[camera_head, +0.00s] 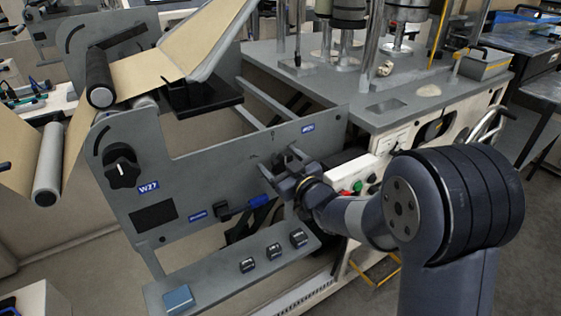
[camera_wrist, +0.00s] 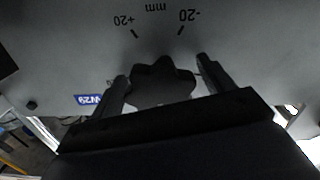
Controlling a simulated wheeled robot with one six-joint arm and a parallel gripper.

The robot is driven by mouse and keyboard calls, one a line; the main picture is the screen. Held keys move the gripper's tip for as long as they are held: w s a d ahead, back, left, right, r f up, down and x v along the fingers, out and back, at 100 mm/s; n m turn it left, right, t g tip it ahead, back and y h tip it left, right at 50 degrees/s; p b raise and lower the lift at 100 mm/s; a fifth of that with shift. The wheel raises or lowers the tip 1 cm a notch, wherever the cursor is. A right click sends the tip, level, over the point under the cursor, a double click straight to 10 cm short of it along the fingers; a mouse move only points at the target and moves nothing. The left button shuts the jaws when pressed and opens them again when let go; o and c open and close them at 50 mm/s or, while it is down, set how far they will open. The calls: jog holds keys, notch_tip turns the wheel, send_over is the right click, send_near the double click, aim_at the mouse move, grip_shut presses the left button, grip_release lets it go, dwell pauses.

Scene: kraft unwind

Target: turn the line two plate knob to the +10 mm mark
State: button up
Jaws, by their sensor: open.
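A black lobed knob (camera_wrist: 160,84) sits on a grey plate (camera_wrist: 60,40) in the wrist view. Its scale reads +20, mm and -20, upside down in this view, with a tick by each number. I cannot make out a pointer on the knob. My gripper (camera_wrist: 161,70) is open, with one finger on each side of the knob and a visible gap at the right finger.
A blue W29 label (camera_wrist: 88,99) is beside the left finger. In the head view, another black knob (camera_head: 122,165) labelled W27 is at the plate's left end. A shelf (camera_head: 215,275) with several black switches juts out below. A white box with coloured buttons (camera_head: 350,180) is close behind my wrist.

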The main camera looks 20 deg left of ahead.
jog(key=c, duration=1)
jog(key=shift+m, duration=0.3)
jog(key=shift+m+p, duration=1.2)
jog(key=shift+m, duration=5.8)
